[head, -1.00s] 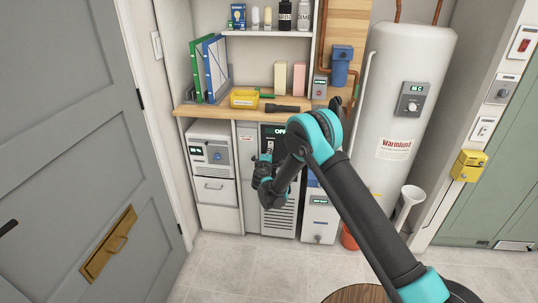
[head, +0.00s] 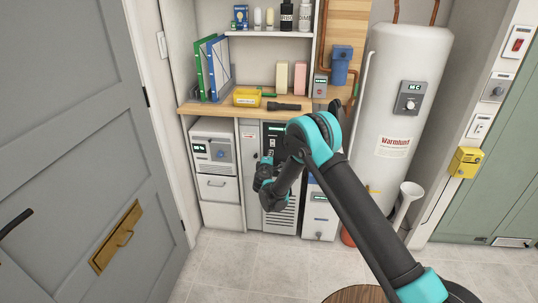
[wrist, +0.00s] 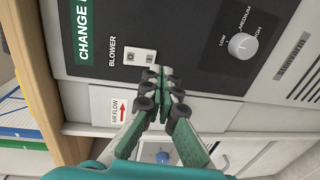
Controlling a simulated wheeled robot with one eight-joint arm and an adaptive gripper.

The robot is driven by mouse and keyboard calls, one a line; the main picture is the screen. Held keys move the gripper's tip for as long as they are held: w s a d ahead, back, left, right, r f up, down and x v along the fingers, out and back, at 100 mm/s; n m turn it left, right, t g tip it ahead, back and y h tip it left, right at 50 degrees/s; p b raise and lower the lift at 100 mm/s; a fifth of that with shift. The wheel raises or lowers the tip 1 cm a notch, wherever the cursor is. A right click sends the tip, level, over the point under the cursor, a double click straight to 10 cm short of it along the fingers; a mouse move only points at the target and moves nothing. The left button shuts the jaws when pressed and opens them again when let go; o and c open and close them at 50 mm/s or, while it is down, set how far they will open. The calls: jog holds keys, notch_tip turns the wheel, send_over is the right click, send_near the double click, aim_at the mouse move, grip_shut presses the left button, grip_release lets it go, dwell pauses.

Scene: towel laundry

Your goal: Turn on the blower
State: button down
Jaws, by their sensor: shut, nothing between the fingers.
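The blower unit is a pale floor cabinet with a black control panel (head: 275,133) below the wooden counter, partly hidden by my arm. In the wrist view, its black panel (wrist: 200,65) carries a small white switch (wrist: 139,57) beside the word BLOWER. Whether the switch is on or off I cannot tell. My gripper (wrist: 160,76) is shut and empty, its fingertips at the switch's edge in the picture; I cannot tell whether they touch. In the head view my gripper (head: 266,166) is in front of the unit. A round knob (wrist: 243,46) marked low, medium, high is to the right.
A white appliance (head: 212,150) with a drawer stands left of the unit, and a smaller white unit (head: 320,213) stands right of it. The counter (head: 225,108) overhangs above. A tall water heater (head: 405,110) stands at the right. The grey door (head: 75,110) is at the left; floor is clear between.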

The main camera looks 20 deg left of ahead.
jog(key=f+v, duration=0.2)
jog(key=v, duration=0.7)
jog(key=shift+s, duration=0.4)
jog(key=shift+d+f, duration=0.1)
jog(key=w+d+r+m+g+h, duration=0.1)
jog(key=w+d+r+m+h, duration=0.2)
jog(key=d, duration=0.6)
jog(key=w+d+r+m+g+h, duration=0.1)
jog(key=w+d+r+m, duration=0.15)
jog(key=d+r, duration=0.45)
jog(key=s+d+r+m+g+h, duration=0.1)
jog(key=s+d+r+m+g, duration=0.15)
jog(key=d, duration=0.85)
jog(key=s+d+r+m+g+h, duration=0.1)
jog(key=s+d+m, duration=0.15)
jog(key=d, duration=0.75)
jog(key=s+d+m+g, duration=0.4)
jog(key=s+d+m, duration=0.1)
jog(key=s+d, duration=0.8)
jog(key=s+d+f+m+g+y, duration=0.1)
jog(key=s+d+m, duration=0.1)
jog(key=s, duration=0.7)
jog(key=s+d+f+m+g+y, duration=0.1)
jog(key=s+d+m, duration=0.2)
jog(key=s, duration=0.6)
jog(key=shift+s+d+f, duration=0.25)
jog(key=shift+f, duration=0.1)
jog(key=c, duration=2.3)
grip_release()
jog(key=shift+g, duration=0.25)
